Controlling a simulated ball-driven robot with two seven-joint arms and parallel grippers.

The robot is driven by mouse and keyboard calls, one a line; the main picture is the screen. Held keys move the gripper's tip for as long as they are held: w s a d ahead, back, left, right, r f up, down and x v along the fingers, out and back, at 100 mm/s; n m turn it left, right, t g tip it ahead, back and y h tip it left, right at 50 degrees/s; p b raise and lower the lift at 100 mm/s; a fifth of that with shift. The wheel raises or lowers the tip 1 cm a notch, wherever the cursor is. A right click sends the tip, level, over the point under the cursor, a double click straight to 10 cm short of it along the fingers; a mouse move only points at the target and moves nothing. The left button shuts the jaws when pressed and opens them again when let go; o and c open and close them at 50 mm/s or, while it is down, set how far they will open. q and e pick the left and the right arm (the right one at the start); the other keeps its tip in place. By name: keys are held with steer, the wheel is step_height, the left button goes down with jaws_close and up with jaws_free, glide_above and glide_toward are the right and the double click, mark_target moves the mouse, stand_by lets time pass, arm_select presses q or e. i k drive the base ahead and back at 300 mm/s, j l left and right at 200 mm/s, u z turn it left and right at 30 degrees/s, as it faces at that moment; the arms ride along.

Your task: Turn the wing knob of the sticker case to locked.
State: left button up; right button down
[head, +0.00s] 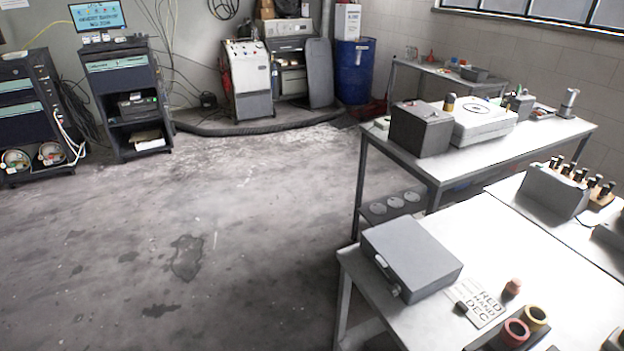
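A closed grey case (412,258), which looks like the sticker case, lies flat on the near end of the front table. Its front side faces left and toward me. A pale handle-like fitting (381,262) and a small light fitting (396,290) sit on that side. The small fitting may be the wing knob, but it is too small to tell its shape or which way it points. Neither of my grippers shows in the head view.
The front table (545,275) also holds a lettered card (483,304), a red ring (515,332), a yellow-topped ring (535,317) and a small reddish piece (513,287). A second table (540,130) stands behind. The floor to the left is open.

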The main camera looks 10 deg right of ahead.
mark_target(395, 290)
steer(key=z, duration=1.05)
steer(key=k+l+u, duration=0.1)
steer(key=k+l, duration=0.1)
